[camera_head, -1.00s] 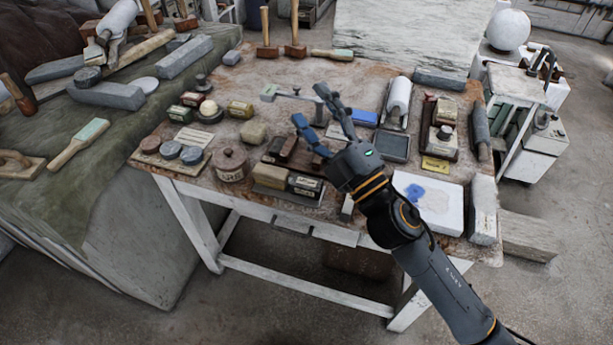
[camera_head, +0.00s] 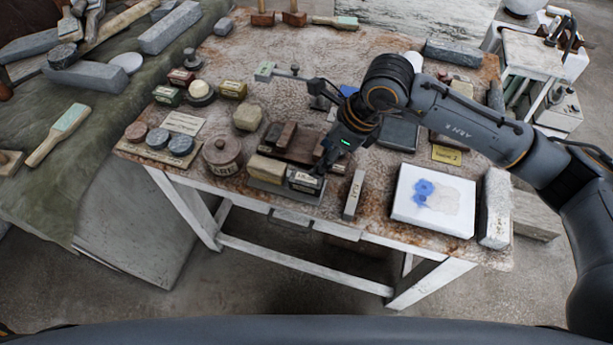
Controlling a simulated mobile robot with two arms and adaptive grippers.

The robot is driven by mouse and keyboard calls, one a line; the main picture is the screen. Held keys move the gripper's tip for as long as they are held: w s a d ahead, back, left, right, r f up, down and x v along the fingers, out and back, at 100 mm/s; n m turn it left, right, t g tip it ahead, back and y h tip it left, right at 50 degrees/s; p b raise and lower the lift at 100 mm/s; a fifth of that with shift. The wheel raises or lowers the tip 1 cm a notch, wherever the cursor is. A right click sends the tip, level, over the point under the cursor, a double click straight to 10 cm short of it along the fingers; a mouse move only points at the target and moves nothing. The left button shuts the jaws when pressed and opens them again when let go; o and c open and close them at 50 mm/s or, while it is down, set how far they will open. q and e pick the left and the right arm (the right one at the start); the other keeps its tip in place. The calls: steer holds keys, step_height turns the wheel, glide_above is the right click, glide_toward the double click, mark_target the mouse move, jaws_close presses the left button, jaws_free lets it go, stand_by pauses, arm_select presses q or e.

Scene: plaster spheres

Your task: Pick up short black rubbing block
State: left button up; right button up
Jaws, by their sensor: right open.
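A short black block with a pale label (camera_head: 304,182) lies at the front of the table, at the right end of a grey tray (camera_head: 284,195). I take it for the short black rubbing block. A tan block (camera_head: 266,169) lies to its left, and dark brown blocks (camera_head: 287,135) lie behind it. My right gripper (camera_head: 321,168) is open and points down, just above and behind the black block's right end. Its fingers partly overlap the block in view, so I cannot tell whether they touch. My left gripper is not in view.
A grey bar (camera_head: 353,195) lies right of the black block. A white slab with blue stains (camera_head: 400,208) is further right. A lidded round pot (camera_head: 222,156) stands to the left. Bare tabletop shows between the bar and the slab.

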mark_target(307, 178)
steer(key=p+x, duration=0.1)
steer(key=x, duration=0.4)
steer(key=shift+w+a, duration=0.1)
steer(key=p+x, duration=0.1)
steer(key=x, duration=0.1)
steer(key=s+p+x, duration=0.1)
steer(key=x, duration=0.1)
steer(key=shift+f, duration=0.5)
steer(key=shift+w+a+f, duration=0.1)
steer(key=shift+f, duration=0.25)
steer(key=shift+r, duration=0.1)
jaws_close()
